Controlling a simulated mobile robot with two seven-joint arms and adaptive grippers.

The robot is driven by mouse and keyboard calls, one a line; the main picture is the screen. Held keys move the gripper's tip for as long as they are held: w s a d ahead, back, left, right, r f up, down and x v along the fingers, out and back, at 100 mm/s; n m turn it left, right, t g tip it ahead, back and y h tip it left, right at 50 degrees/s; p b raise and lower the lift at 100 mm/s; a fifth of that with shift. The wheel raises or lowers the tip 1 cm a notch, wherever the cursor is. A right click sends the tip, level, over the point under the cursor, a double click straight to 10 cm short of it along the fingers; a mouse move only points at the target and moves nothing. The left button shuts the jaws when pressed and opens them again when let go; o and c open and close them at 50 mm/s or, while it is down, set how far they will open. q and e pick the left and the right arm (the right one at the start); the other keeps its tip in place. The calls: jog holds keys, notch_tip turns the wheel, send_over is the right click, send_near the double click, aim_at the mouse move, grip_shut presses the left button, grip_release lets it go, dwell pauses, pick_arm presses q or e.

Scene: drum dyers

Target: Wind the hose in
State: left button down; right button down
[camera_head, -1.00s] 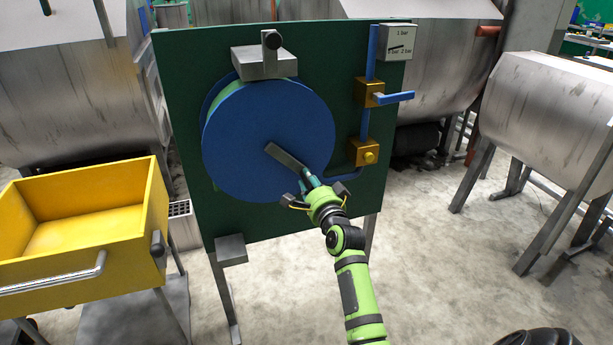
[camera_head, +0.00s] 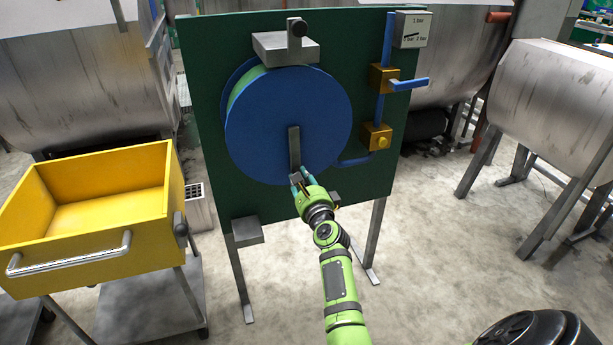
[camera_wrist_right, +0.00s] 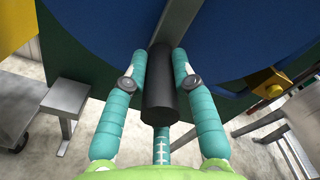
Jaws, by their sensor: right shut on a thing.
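The blue hose reel (camera_head: 260,120) is mounted on a dark green panel (camera_head: 210,170), with a strip of green hose (camera_head: 243,88) showing at its upper left edge. A grey crank arm (camera_head: 294,148) points nearly straight down from the reel's middle. My right gripper (camera_head: 300,181) is at the lower end of the crank. In the right wrist view its teal fingers (camera_wrist_right: 159,75) are shut around the black crank handle (camera_wrist_right: 160,95), and the crank arm (camera_wrist_right: 178,20) runs up from it. My left gripper is not in view.
A grey block (camera_head: 286,46) with a black knob sits above the reel. Brass valves (camera_head: 376,137) and a blue lever (camera_head: 408,84) are at the panel's right. A yellow bin (camera_head: 95,200) stands at the left. The floor (camera_head: 430,230) to the right is clear.

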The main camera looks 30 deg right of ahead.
jog(key=shift+w+a+r, duration=0.1)
jog(key=shift+w+a, duration=0.05)
jog(key=shift+a, duration=0.15)
jog(key=c, duration=1)
grip_release()
jog(key=shift+r, duration=0.25)
send_near(292, 138)
jog(key=x, duration=0.5)
jog(key=shift+w+f, duration=0.15)
jog(key=shift+w, duration=0.1)
jog(key=shift+d, duration=0.1)
jog(key=shift+w+d, duration=0.15)
